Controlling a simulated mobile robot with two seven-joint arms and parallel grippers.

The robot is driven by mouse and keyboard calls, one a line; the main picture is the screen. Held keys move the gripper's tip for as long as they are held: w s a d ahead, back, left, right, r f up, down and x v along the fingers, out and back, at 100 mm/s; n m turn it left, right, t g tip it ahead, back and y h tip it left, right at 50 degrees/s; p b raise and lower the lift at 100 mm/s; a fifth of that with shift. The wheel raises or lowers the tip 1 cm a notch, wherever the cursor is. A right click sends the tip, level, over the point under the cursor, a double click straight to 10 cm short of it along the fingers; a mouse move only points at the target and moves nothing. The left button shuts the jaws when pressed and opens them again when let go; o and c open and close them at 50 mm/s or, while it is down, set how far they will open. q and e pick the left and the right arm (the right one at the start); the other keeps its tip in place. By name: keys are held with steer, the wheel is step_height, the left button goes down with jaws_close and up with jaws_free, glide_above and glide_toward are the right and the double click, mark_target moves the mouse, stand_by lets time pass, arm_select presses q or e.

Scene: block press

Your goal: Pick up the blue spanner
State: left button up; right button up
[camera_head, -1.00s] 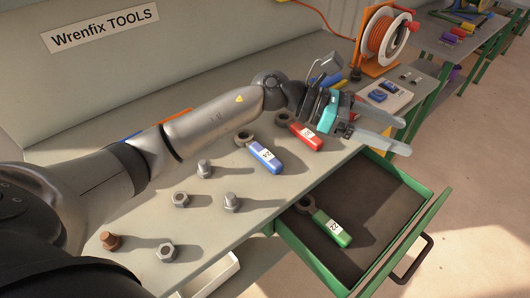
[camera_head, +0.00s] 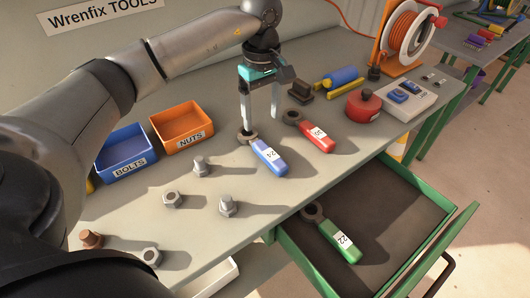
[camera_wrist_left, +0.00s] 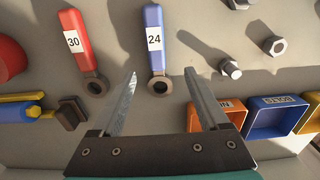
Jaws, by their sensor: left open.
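The blue spanner (camera_head: 268,156), labelled 24, lies flat on the workbench with its dark ring end toward the back. My left gripper (camera_head: 260,125) is open and points down close to the ring end of the blue spanner; its fingers are empty. In the left wrist view the blue spanner (camera_wrist_left: 157,42) lies beyond the fingertips, its ring between the lines of the two fingers (camera_wrist_left: 160,75). I cannot tell the exact height of the fingertips above the bench. My right gripper is not in view.
A red spanner (camera_head: 316,133) labelled 30 lies to the right. A green spanner (camera_head: 339,241) lies in the open drawer (camera_head: 395,235). Blue (camera_head: 125,153) and orange (camera_head: 182,126) bins stand left, with several loose bolts and nuts in front. A red round object (camera_head: 363,105) stands at right.

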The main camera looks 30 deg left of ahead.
mark_target(264, 148)
arm_select(q)
steer(key=f, duration=0.3)
steer(key=f+b, duration=0.1)
steer(key=f, duration=0.6)
steer(key=shift+w+d+f, duration=0.1)
steer(key=shift+w+f, duration=0.2)
steer(key=shift+f, duration=0.05)
steer(key=shift+c, duration=0.2)
steer(key=shift+r, duration=0.1)
jaws_close()
